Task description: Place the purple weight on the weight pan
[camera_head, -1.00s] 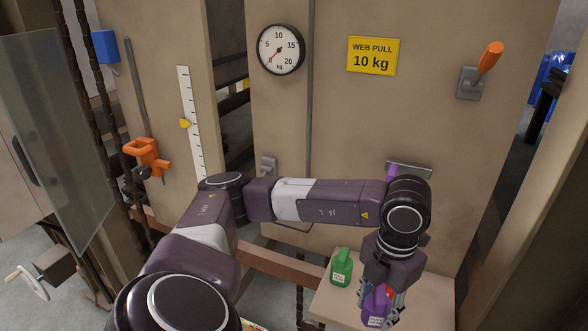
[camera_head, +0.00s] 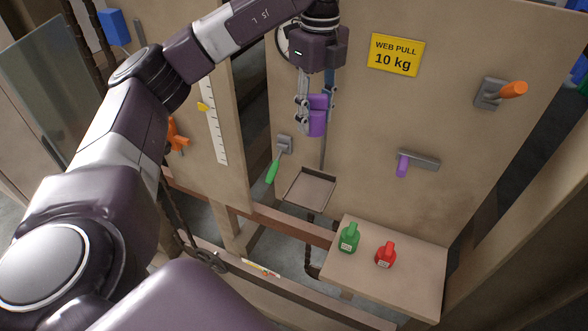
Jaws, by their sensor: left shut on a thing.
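The purple weight (camera_head: 317,123) is held between the fingers of my left gripper (camera_head: 318,106), which is shut on it and points down. The gripper and weight hang in the air in front of the beige panel, well clear of the shelf. The weight pan (camera_head: 310,190), a shallow square tray with a raised rim, is below the weight in the picture and looks empty. The gap in depth between them is hard to tell. My right gripper is not in view.
A green weight (camera_head: 349,239) and a red weight (camera_head: 386,255) stand on the shelf (camera_head: 410,285) right of the pan. A green-handled lever (camera_head: 273,170) juts out just left of the pan. A purple-handled lever (camera_head: 403,165) is on the panel. My arm partly covers the dial (camera_head: 282,42).

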